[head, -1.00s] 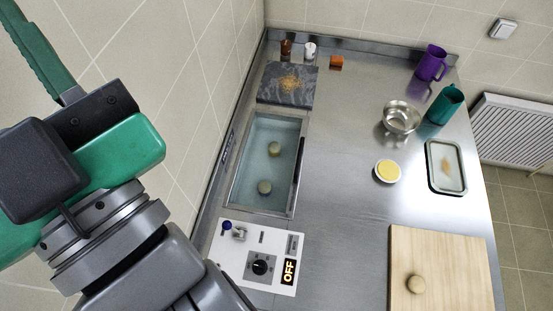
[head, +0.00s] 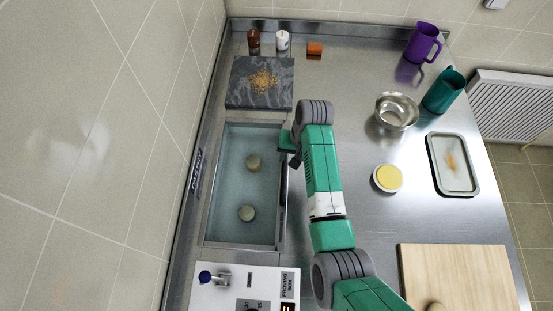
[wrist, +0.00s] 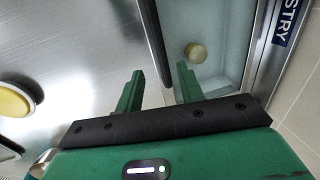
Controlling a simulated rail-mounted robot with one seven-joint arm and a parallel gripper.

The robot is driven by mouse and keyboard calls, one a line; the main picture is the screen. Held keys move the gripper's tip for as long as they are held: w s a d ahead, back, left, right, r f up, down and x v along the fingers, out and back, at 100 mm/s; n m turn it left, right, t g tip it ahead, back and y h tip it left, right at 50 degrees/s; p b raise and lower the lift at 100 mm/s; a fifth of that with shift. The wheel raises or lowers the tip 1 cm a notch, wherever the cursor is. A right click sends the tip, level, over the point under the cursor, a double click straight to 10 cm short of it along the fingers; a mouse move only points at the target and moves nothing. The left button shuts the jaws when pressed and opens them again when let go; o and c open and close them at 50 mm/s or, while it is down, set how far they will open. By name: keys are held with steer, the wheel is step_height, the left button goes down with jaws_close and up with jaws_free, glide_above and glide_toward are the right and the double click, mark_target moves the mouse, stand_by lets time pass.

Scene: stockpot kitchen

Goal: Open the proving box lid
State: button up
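The proving box (head: 212,215) is a steel-rimmed recess in the counter, with a bluish see-through surface that looks like its glass lid (head: 235,185). A dark bar handle (wrist: 151,40) runs along the side of the lid nearest my arm. My gripper (head: 290,145) is at this right edge in the head view, partly hidden by my wrist. In the wrist view my gripper (wrist: 160,75) is open and empty, with one finger on each side of the bar. I cannot tell whether they touch it.
A marble slab (head: 258,95) with crumbs lies behind the box and a control panel (head: 240,290) in front. To the right are a metal bowl (head: 397,110), a yellow-filled dish (head: 387,178), a tray (head: 453,165) and a wooden board (head: 460,275). A wall borders the left.

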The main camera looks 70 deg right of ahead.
mark_target(285, 171)
steer(key=f, duration=0.2)
steer(key=w+f, duration=0.1)
steer(key=f, duration=0.2)
steer(key=a+f, duration=0.1)
steer(key=f, duration=0.1)
steer(key=shift+w+f+b, duration=0.2)
steer(key=shift+f+b, duration=0.05)
steer(key=shift+b, duration=0.1)
jaws_close()
